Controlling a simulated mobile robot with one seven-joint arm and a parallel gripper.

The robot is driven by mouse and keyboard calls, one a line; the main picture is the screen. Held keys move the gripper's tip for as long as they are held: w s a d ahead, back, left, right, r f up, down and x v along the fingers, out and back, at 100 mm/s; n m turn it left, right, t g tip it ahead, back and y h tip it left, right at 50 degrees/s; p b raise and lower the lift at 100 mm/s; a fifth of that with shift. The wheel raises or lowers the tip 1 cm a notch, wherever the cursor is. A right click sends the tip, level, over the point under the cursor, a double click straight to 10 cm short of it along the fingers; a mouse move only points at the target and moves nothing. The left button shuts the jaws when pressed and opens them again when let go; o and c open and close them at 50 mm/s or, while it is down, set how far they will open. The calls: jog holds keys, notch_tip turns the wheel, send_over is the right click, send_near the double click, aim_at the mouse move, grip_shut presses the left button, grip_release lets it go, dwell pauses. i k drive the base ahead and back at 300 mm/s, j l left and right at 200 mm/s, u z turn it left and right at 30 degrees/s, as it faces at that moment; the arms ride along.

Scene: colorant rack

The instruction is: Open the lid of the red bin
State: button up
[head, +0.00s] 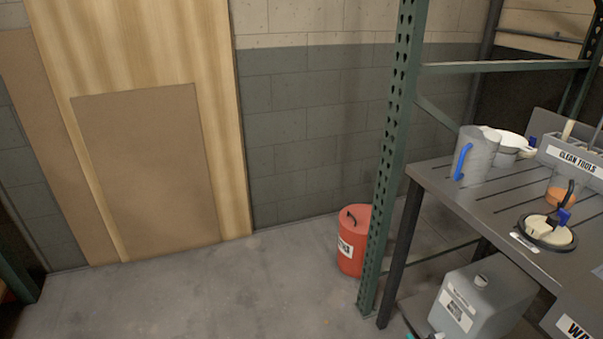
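The red bin (350,256) stands upright on the concrete floor, right of the middle of the head view. It is a round red container with a white label on its front. Its red lid (357,217) is on top and looks closed, with a dark handle (351,216) on it. The green rack post partly hides the bin's right side. My gripper is not in view.
A green perforated rack post (389,160) stands right beside the bin. A grey slotted table (450,192) with jugs and tools is at the right, above a grey canister (482,300). Wooden panels (150,170) lean at the back left. The floor (220,295) left of the bin is clear.

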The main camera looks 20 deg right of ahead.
aim_at(356, 217)
jog(key=i, duration=1.3)
jog(key=i+z, duration=0.4)
jog(key=i+j+z, duration=0.2)
jog(key=i+z, duration=0.2)
jog(key=i, duration=0.2)
jog(key=i+z, duration=0.25)
jog(key=z, duration=0.15)
jog(key=i+z, duration=0.2)
jog(key=z, duration=0.15)
jog(key=i+j+z, duration=0.15)
jog(key=z, duration=0.25)
jog(key=i+j+z, duration=0.2)
jog(key=z, duration=0.2)
jog(key=i, duration=0.05)
